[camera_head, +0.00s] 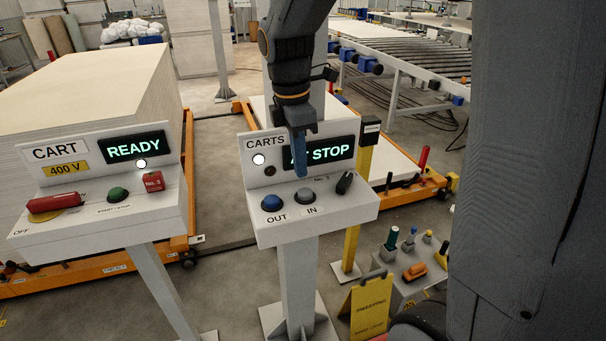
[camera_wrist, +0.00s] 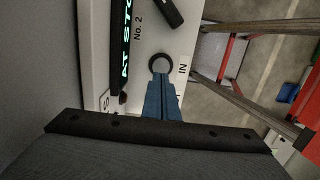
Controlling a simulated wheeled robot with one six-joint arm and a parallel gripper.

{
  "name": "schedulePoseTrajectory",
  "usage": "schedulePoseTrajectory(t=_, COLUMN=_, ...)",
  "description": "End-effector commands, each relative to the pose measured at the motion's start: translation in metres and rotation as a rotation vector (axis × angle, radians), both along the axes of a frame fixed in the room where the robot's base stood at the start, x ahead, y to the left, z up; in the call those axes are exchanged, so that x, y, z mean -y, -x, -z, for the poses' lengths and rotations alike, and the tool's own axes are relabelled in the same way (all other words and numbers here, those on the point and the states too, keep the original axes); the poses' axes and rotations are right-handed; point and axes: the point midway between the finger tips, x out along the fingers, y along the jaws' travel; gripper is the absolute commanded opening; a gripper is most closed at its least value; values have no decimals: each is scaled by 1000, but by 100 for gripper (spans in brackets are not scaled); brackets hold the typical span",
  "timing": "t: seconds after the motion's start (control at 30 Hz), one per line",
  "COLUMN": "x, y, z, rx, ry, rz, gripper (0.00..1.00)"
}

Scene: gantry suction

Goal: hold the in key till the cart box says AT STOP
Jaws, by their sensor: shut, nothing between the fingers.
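The carts box (camera_head: 341,208) stands on a white post in the middle of the head view. Its display (camera_head: 330,152) reads "... STOP" there, partly hidden by my gripper; the wrist view shows the display (camera_wrist: 124,45) with "AT STO". The grey IN key (camera_head: 305,196) is right of the blue OUT key (camera_head: 272,203). My gripper (camera_head: 300,172) is shut and empty, pointing down at the IN key. In the wrist view its blue fingers (camera_wrist: 162,84) end at the edge of the round IN key (camera_wrist: 161,63). I cannot tell whether they touch it.
A second box labelled CART (camera_head: 108,210) stands at the left, its display reading READY. A black switch (camera_head: 345,183) sits right of the IN key. A yellow floor sign (camera_head: 370,305) and a grey crate of tools (camera_head: 405,285) stand at the lower right.

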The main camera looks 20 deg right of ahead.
Motion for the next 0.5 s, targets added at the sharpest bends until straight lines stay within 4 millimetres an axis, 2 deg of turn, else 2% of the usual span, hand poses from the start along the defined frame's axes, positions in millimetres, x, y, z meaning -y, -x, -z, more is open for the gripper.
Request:
schedulePoseTrajectory(t=0.2, x=-4, y=-2, z=-43, rx=5, ry=0, rz=1, gripper=0)
schedulePoseTrajectory(t=0.33, x=-5, y=-3, z=-62, rx=4, ry=0, rz=1, gripper=0)
schedulePoseTrajectory(t=0.5, x=-6, y=-2, z=-73, rx=2, ry=0, rz=1, gripper=0)
